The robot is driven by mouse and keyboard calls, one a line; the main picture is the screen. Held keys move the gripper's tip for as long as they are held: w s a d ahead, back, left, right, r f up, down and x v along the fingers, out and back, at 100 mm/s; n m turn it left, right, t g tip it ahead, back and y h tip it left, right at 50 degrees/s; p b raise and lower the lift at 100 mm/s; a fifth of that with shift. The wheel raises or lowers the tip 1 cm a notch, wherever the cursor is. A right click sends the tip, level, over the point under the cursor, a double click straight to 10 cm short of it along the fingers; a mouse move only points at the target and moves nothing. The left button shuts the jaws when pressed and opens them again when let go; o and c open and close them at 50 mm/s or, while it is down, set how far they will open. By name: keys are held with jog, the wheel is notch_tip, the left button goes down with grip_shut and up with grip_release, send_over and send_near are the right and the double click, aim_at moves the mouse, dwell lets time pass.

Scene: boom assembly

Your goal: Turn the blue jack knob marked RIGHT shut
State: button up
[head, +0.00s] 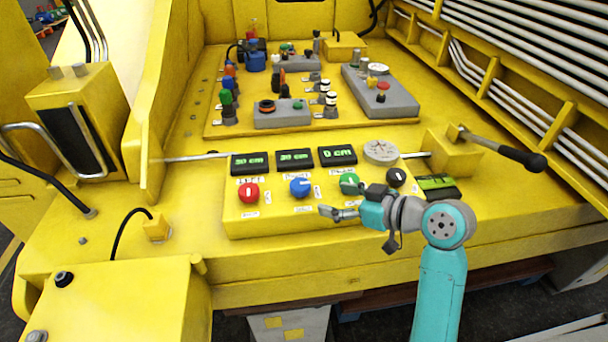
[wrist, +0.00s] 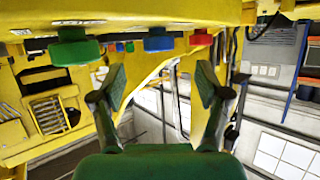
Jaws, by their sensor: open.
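The blue knob (head: 300,187) sits on the yellow control box, between a red knob (head: 248,192) on its left and a green knob (head: 349,183) on its right. Its small white labels are too small to read. In the wrist view, the blue knob (wrist: 158,40) shows ahead, past the fingertips and near the top. My gripper (head: 336,212) is in front of the box, below and right of the blue knob, touching no knob that I can see. In the wrist view, its two fingers (wrist: 161,82) are spread apart with nothing between them.
Three displays (head: 294,160) stand behind the knobs; the rightmost reads 0 cm. A black knob (head: 396,177) is right of the green one, close to my arm. A black-handled lever (head: 510,154) sticks out at right. The space in front of the box's left half is free.

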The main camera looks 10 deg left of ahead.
aim_at(302, 184)
jog(key=shift+n+g, duration=0.3)
jog(key=shift+n, duration=0.1)
jog(key=x, duration=0.3)
jog(key=r+x, duration=0.1)
jog(key=x, duration=0.3)
jog(key=w+r+x, duration=0.1)
jog(key=x, duration=0.2)
jog(key=shift+w+a+f, duration=0.15)
jog(key=shift+w+a, duration=0.1)
jog(key=shift+a, duration=0.25)
jog(key=c, duration=1.2)
